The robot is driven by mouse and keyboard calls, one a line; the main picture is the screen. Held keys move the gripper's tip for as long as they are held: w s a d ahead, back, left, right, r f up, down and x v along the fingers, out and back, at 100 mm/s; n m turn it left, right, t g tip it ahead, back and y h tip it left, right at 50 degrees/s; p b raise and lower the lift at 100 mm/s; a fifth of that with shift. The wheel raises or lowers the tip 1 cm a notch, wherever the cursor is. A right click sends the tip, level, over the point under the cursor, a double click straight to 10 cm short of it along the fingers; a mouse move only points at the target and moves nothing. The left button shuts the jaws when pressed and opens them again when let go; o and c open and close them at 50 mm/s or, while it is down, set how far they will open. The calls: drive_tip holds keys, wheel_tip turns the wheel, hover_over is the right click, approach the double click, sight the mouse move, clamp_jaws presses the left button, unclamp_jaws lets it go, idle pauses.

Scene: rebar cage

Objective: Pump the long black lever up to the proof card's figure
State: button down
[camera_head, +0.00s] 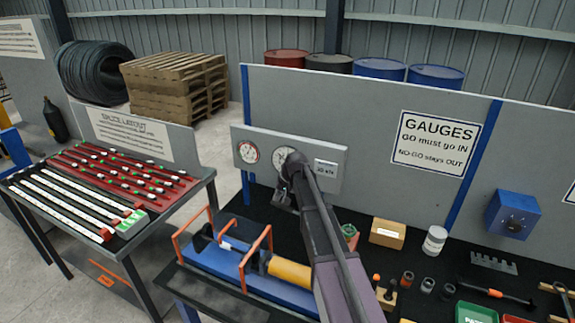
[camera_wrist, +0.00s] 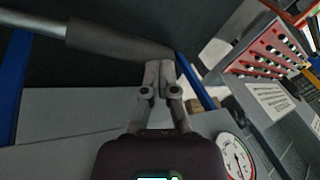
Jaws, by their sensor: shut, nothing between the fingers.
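My gripper (camera_wrist: 158,68) is shut with nothing between its fingers. In the wrist view its fingertips are close to the end of the lever's thick black grip (camera_wrist: 115,38); I cannot tell whether they touch. In the head view the gripper (camera_head: 284,198) is small and dark, in front of the gauge panel (camera_head: 238,133), and my arm hides much of what lies behind it. The panel bears a left dial (camera_head: 248,152), a second dial (camera_head: 282,155) partly covered by my wrist, and a small proof card (camera_head: 326,169) with a figure too small to read surely.
A blue rig (camera_head: 215,262) with orange hoops and a yellow cylinder (camera_head: 289,272) stands below the panel. A rack of red and white bars (camera_head: 125,180) is at left. A cardboard box (camera_head: 387,233), a white tub (camera_head: 434,240) and small tools lie on the black bench at right.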

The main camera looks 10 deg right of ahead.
drive_tip(key=shift+f, duration=0.15)
drive_tip(key=shift+w+a+f+b, duration=0.1)
drive_tip(key=shift+f+b, duration=0.5)
drive_tip(key=shift+b, duration=0.1)
drive_tip(key=shift+a+f+b, duration=0.1)
drive_tip(key=shift+f+b, duration=0.6)
